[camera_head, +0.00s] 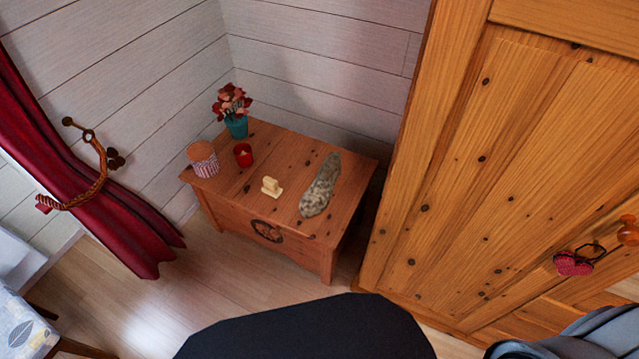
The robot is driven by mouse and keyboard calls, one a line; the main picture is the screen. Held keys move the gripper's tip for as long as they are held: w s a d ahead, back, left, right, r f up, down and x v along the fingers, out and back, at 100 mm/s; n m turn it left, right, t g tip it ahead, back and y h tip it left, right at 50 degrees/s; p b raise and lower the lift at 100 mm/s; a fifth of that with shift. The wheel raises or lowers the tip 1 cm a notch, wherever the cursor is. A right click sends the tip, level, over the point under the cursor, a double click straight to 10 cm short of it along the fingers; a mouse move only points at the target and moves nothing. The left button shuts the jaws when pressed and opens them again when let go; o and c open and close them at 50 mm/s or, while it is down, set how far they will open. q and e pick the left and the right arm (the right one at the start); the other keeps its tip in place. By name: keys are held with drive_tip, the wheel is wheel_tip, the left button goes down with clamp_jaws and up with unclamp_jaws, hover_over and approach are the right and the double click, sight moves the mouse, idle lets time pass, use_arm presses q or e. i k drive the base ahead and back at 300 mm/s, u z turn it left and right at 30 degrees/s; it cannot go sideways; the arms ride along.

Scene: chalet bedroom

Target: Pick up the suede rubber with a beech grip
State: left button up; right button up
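A small pale cream and yellowish block with a raised grip (271,187) sits on top of a low wooden chest (225,205), near its middle front. It looks like the suede rubber with a beech grip, though it is too small to make out its materials. It stands apart from the things around it. Neither gripper can be made out in the head view. A grey and black part of my own body shows at the bottom right corner.
On the chest are a grey mottled long object (320,186), a red candle cup (243,154), a striped jar (203,160) and a teal flower pot (236,127). A wooden wardrobe (500,170) stands close on the right, a red curtain (85,190) left. Floor in front is clear.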

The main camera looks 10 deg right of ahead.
sight(270, 186)
drive_tip(key=u, duration=0.5)
drive_tip(key=k, duration=0.6)
drive_tip(key=u, duration=0.45)
drive_tip(key=i, duration=0.8)
drive_tip(key=z, duration=0.85)
drive_tip(key=i, duration=0.8)
drive_tip(key=z, duration=0.9)
